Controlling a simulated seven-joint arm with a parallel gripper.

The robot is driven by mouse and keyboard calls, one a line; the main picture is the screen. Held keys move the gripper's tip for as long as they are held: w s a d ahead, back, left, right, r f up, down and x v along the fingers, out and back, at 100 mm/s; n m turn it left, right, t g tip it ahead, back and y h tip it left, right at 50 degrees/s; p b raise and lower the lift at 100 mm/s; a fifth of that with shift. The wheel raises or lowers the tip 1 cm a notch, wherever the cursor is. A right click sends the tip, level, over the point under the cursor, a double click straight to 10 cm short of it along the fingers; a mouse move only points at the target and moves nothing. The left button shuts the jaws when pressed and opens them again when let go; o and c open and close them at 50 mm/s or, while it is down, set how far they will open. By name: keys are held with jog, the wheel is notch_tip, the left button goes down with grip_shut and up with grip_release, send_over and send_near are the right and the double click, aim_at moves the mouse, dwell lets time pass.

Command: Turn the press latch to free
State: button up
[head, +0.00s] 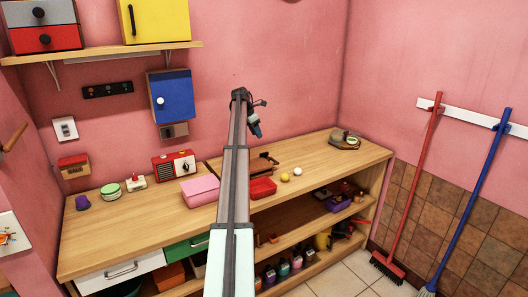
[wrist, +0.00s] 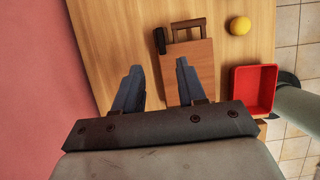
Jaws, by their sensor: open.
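The press (wrist: 193,62) is a brown wooden board with a dark frame at its far end, lying on the wooden worktop in the wrist view. A small black block (wrist: 160,41), which looks like its latch, sits at the board's upper left corner. In the head view the press (head: 264,163) is partly hidden behind my arm. My gripper (wrist: 158,66) is open and empty, above the worktop; its right finger overlaps the board in the picture and its left finger is over bare wood. In the head view my gripper (head: 255,130) hangs above and left of the press.
A red tray (wrist: 254,90) lies right of the press, with a yellow ball (wrist: 240,25) beyond it. In the head view a pink case (head: 200,191) and a red radio (head: 174,165) stand to the left. A pink wall (head: 285,80) rises behind the worktop (head: 140,220).

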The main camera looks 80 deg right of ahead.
aim_at(264, 154)
jog(key=x, duration=1.2)
grip_shut()
